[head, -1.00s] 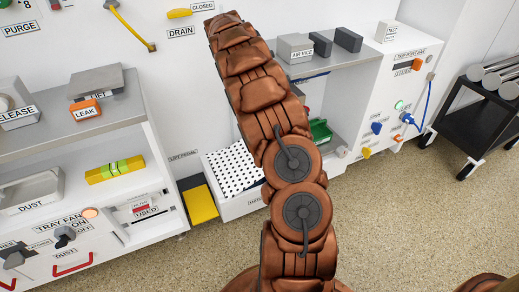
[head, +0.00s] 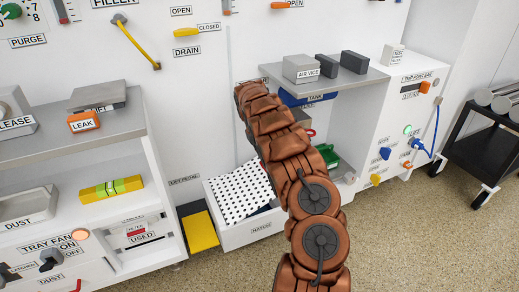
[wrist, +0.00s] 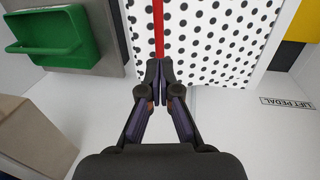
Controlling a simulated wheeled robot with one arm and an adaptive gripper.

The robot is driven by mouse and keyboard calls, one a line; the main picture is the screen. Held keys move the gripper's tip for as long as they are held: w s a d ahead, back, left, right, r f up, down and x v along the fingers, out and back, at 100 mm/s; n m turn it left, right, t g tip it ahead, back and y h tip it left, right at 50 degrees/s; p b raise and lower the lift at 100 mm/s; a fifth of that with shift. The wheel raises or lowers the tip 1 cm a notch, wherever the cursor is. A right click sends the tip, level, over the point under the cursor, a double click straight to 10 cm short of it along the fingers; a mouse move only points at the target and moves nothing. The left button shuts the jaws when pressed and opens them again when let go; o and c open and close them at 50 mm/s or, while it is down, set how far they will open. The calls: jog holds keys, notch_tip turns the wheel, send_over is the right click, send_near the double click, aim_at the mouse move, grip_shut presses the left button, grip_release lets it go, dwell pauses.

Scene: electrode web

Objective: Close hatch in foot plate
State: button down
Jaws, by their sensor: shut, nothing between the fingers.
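The foot plate is a white panel with black dots (head: 240,190), low in the bay above the label HATCH (head: 262,226). It looks tilted, with a dark gap under its right front edge. In the wrist view the dotted panel (wrist: 220,35) fills the upper middle. A thin red bar (wrist: 158,25) runs down over it to the fingertips. My gripper (wrist: 160,72) is shut and empty at the bar's lower end; I cannot tell whether it touches. In the head view my arm hides the gripper and part of the bay.
A green tray (wrist: 50,35) is at the upper left of the wrist view, with a brownish box (wrist: 35,135) below it. The yellow lift pedal (head: 202,231) is left of the plate. A shelf with AIR VICE (head: 301,68) overhangs the bay. Open floor lies in front.

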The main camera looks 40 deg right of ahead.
jog(key=f+b, duration=0.1)
jog(key=f, duration=0.2)
jog(key=d+f+b, duration=0.1)
jog(key=f, duration=0.2)
jog(key=shift+s+d, duration=0.1)
jog(key=shift+s, duration=0.1)
